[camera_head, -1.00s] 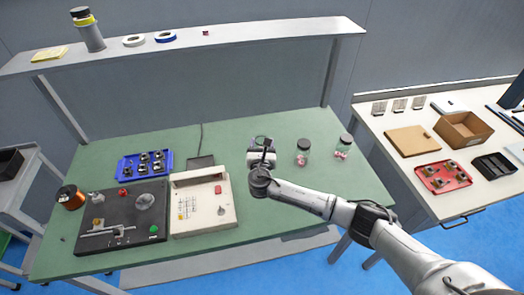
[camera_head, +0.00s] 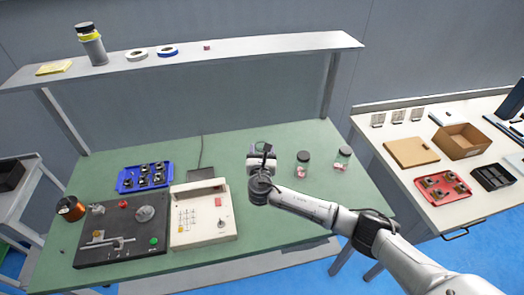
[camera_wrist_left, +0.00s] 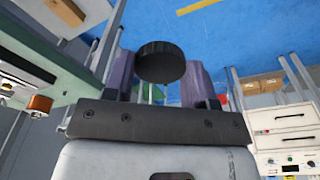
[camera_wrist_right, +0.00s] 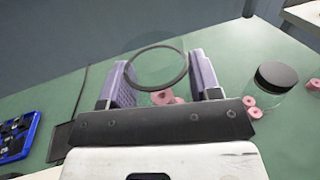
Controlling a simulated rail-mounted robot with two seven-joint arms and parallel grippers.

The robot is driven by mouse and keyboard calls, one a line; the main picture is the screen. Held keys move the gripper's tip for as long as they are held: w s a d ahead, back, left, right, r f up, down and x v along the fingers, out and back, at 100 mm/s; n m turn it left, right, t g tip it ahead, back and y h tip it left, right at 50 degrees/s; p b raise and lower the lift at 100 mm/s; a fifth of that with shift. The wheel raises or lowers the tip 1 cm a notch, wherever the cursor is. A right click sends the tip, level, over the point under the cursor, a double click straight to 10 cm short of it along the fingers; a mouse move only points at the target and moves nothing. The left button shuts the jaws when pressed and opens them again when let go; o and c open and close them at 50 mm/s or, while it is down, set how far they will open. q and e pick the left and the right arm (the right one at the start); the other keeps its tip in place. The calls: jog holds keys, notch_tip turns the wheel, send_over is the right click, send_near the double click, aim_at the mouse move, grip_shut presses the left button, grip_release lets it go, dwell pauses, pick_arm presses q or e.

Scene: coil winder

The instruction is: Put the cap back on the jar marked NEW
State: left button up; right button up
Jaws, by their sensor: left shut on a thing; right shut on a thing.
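A round black cap (camera_wrist_left: 160,62) is between the fingers of my left gripper (camera_wrist_left: 160,80) in the left wrist view, and the gripper is shut on it over blue floor. My left gripper does not show in the head view. My right gripper (camera_head: 262,155) is over the green table. In the right wrist view it is shut on a clear open jar (camera_wrist_right: 157,68), whose round rim shows between the fingers, with pink pieces low in it. Two capped jars (camera_head: 302,165) (camera_head: 342,158) stand to its right. No NEW marking is legible.
The green table (camera_head: 290,215) holds a beige control box (camera_head: 203,215), a black winder panel (camera_head: 122,230), a blue tray (camera_head: 145,177) and a copper spool (camera_head: 70,208). A shelf (camera_head: 230,50) runs above the back. A side table at right holds a red tray (camera_head: 443,187) and cardboard box (camera_head: 462,140).

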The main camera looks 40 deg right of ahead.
jog(key=shift+c, duration=1.2)
